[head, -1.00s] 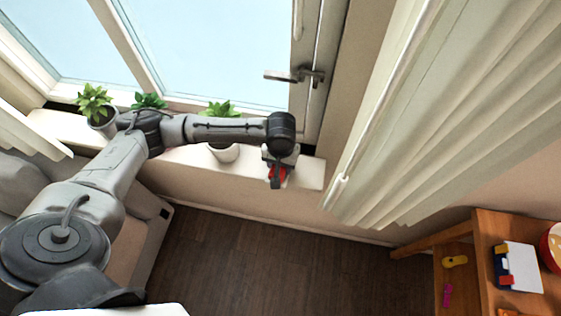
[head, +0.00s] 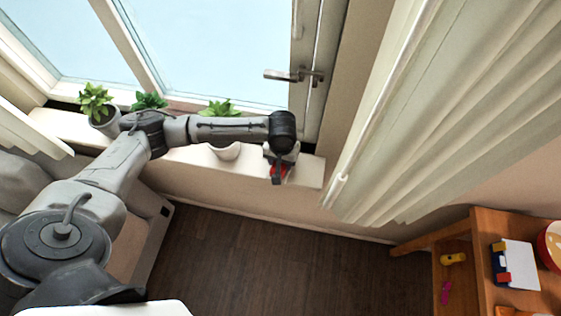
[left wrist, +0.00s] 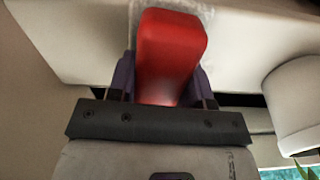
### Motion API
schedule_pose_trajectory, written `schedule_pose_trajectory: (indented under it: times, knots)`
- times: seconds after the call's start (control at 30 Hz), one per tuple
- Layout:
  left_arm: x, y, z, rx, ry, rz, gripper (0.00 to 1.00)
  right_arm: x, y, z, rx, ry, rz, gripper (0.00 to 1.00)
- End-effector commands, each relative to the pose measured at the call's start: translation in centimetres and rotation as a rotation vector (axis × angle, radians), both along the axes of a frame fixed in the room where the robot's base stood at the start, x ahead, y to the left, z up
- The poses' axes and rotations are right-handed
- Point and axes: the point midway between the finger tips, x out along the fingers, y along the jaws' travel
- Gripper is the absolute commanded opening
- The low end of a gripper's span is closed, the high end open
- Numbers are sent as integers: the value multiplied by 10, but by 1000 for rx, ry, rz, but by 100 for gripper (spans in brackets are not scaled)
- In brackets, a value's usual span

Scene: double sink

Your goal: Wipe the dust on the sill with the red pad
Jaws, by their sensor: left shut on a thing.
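The white sill (head: 308,172) runs below the window, and my left arm reaches along it. My left gripper (head: 278,174) is near the sill's right end, shut on the red pad (head: 285,171). In the left wrist view the pad (left wrist: 171,48) sticks out between the fingers, over the sill (left wrist: 75,38). A faint greyish patch (left wrist: 205,13), perhaps dust, shows on the sill around the pad's far end. I cannot tell whether the pad touches the sill. My right gripper is not in view.
Several potted plants stand on the sill; the nearest white pot (head: 227,152) is left of the gripper. A window handle (head: 290,76) juts out above. A pale curtain (head: 400,130) hangs to the right. A wooden shelf (head: 480,245) stands at lower right.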

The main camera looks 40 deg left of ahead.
Motion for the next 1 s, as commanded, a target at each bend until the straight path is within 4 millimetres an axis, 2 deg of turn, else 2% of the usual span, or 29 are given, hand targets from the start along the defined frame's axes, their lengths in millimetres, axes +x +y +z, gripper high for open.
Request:
schedule_pose_trajectory:
  times: [0.2,0.47,0.8,1.0]
  knots:
    - [14,8,3,0,-1,1,8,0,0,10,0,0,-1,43]
    - [21,13,2,0,-1,0,8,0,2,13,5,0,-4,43]
    - [42,26,0,0,-1,1,8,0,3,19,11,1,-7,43]
    - [49,30,-2,1,-3,0,8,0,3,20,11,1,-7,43]
